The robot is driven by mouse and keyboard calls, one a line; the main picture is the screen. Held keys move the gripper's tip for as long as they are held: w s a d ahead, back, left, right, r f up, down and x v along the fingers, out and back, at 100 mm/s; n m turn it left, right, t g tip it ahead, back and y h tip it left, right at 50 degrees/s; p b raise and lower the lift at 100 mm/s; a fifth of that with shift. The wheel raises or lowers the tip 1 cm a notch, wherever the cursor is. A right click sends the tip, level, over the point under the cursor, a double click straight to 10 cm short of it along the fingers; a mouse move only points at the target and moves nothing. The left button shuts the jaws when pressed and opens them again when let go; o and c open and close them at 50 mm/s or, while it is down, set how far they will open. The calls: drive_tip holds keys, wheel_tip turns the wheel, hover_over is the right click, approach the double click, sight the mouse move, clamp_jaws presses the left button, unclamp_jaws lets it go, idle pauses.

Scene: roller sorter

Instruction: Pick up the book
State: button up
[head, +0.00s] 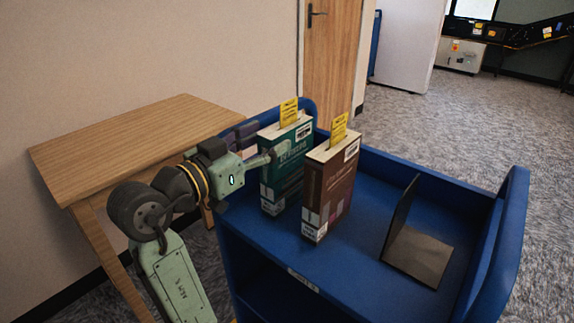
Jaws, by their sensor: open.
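Two books stand upright on a blue cart. The teal book (286,175) is at the left and has a yellow slip sticking out of its top. The brown book (329,193) stands to its right, a little nearer, also with a yellow slip. My gripper (277,152) is open and reaches in from the left. One finger shows in front of the upper part of the teal book's cover. The other finger is not clearly visible, and I cannot tell whether the gripper touches the book.
The blue cart (375,275) has raised ends and a low far wall. A black bookend (420,256) stands on its right part, with bare shelf around it. A wooden table (95,150) is at the left. A dark purple object (242,134) is partly hidden behind my gripper.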

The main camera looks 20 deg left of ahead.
sight(287, 130)
drive_tip(key=p+x, duration=0.1)
drive_tip(key=x, duration=0.5)
drive_tip(key=shift+w+d+f, duration=0.1)
drive_tip(key=shift+w+f, duration=0.05)
drive_tip(key=shift+w, duration=0.2)
clamp_jaws()
idle(0.5)
idle(0.3)
